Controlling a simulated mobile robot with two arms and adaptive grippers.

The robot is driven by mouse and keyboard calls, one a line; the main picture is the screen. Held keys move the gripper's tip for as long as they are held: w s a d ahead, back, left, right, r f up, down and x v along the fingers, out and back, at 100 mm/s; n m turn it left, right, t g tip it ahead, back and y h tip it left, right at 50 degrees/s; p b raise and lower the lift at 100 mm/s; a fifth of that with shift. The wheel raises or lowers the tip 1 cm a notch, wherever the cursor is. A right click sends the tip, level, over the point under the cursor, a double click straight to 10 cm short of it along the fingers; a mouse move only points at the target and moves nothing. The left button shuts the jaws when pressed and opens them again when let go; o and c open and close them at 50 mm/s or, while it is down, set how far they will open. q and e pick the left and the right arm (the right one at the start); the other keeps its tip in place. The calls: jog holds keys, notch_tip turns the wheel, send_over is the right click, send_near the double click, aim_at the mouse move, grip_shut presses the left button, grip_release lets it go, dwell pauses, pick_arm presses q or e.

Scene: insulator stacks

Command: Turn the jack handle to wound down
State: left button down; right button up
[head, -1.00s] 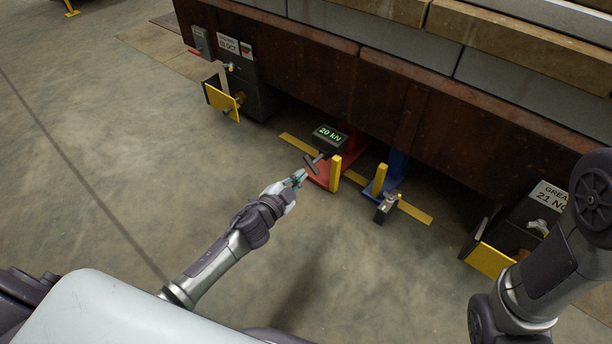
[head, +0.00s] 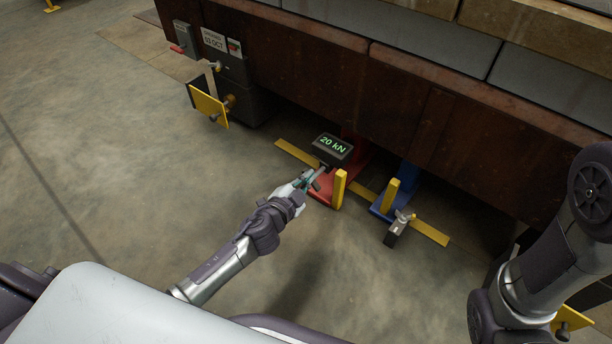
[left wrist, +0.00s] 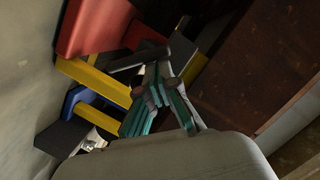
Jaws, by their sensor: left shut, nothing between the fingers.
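The red jack (head: 325,190) stands under the rusty steel beam, with a dark display box (head: 333,148) reading 20 kN above it. Its dark handle (head: 320,174) sticks out toward me below the display. In the left wrist view the handle (left wrist: 132,61) is a dark bar beside the fingertips. My left gripper (head: 309,181) is at the handle's end, shut with nothing held. It also shows in the left wrist view (left wrist: 156,84); whether it touches the bar I cannot tell. My right gripper is out of view; only the right arm shows.
A yellow post (head: 339,189) stands close beside the red jack. To its right are a blue jack (head: 384,207) and a small grey device (head: 398,228). A dark cabinet with a yellow plate (head: 209,106) stands left. The concrete floor in front is mostly clear.

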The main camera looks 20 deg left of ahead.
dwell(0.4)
pick_arm(q)
jog(key=shift+a+n+g+p, duration=0.1)
jog(key=shift+n+g+p, duration=0.2)
jog(key=shift+n+p, duration=0.4)
jog(key=shift+h+p, duration=0.4)
jog(key=shift+p, duration=0.05)
jog(key=shift+a+n, duration=0.1)
jog(key=shift+n, duration=0.3)
